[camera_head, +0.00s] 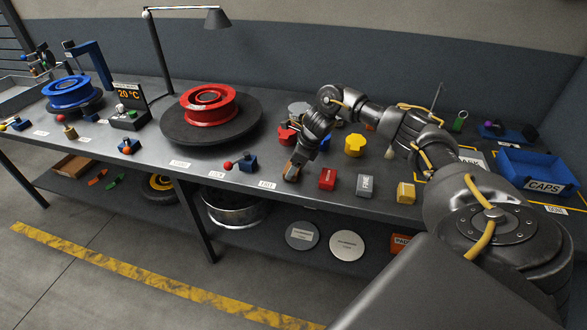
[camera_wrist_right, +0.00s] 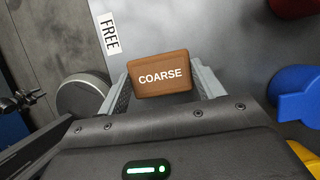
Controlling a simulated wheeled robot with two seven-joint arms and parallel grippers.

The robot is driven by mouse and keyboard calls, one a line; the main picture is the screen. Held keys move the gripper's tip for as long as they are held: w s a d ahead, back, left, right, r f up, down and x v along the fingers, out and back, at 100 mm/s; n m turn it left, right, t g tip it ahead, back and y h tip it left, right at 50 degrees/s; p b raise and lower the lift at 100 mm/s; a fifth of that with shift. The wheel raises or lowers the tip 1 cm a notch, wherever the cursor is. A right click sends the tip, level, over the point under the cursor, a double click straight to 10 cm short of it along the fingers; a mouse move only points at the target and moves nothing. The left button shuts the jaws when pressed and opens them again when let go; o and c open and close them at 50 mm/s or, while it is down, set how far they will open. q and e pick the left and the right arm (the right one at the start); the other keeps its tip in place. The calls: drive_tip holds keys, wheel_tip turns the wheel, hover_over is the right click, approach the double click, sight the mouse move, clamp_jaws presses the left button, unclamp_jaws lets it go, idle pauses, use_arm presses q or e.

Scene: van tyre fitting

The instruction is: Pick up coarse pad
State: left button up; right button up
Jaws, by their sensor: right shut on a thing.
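The coarse pad (camera_wrist_right: 160,74) is a brown block with "COARSE" in white on its face. In the right wrist view it sits between the two grey fingers of my right gripper (camera_wrist_right: 163,88), which are shut on it. In the head view my right gripper (camera_head: 292,168) points down at the front edge of the bench, near a white label. The pad (camera_head: 291,173) shows there as a small brown patch at the fingertips. I cannot tell whether it touches the bench top. My left gripper is in neither view.
A red block (camera_head: 327,179), a grey block (camera_head: 365,185) and a yellow block (camera_head: 405,193) stand along the bench's front edge to the right. A red wheel (camera_head: 208,106) on a dark turntable is to the left. A blue CAPS bin (camera_head: 538,172) is at far right.

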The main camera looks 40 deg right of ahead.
wheel_tip(320, 180, up, 3)
drive_tip(key=shift+w+a+f+b, duration=0.1)
drive_tip(key=shift+a+f+b, duration=0.05)
drive_tip(key=shift+b, duration=0.45)
drive_tip(key=s+a+r, duration=0.4)
drive_tip(key=a+r, duration=0.5)
drive_tip(key=a, duration=0.4)
drive_tip(key=shift+a+r+p, duration=0.15)
drive_tip(key=shift+r+p, duration=0.2)
